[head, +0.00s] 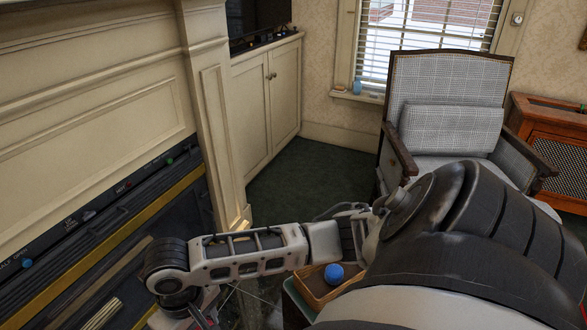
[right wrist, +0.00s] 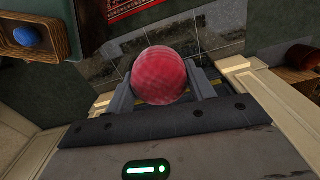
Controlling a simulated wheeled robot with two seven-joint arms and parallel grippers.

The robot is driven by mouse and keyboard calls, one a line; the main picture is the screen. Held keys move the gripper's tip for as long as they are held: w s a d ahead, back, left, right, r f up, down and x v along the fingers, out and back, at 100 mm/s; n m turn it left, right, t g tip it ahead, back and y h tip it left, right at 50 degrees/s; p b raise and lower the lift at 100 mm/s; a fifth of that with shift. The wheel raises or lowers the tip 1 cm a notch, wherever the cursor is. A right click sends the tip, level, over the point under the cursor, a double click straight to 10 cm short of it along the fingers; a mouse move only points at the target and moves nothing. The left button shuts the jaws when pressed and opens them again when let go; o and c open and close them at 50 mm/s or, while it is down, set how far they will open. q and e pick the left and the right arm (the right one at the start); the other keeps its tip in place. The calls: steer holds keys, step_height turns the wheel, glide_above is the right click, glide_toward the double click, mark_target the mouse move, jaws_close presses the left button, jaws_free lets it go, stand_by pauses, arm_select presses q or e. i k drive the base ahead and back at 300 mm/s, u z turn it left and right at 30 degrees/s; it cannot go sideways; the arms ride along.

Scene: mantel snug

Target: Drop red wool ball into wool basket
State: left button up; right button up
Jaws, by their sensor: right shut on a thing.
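The red wool ball (right wrist: 163,75) is held between the two fingers of my right gripper (right wrist: 162,88) in the right wrist view. The wool basket (head: 316,298) is a brown open container at the bottom centre of the head view, with a blue ball (head: 333,274) in it. My arm partly hides the basket. The basket (right wrist: 66,46) also shows at the top left of the right wrist view, apart from the red ball and off to its side. The red ball cannot be made out in the head view. My left gripper is not in view.
A cream mantel (head: 100,100) with a dark fireplace stands at the left. A checked armchair (head: 450,95) and a wooden cabinet with a mesh front (head: 565,135) are at the right. Dark green floor (head: 310,175) is clear before the cream cupboard (head: 268,105).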

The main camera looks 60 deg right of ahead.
mark_target(349, 269)
steer(key=i, duration=0.75)
steer(key=z, duration=1.5)
steer(key=i, duration=0.8)
steer(key=z, duration=1.2)
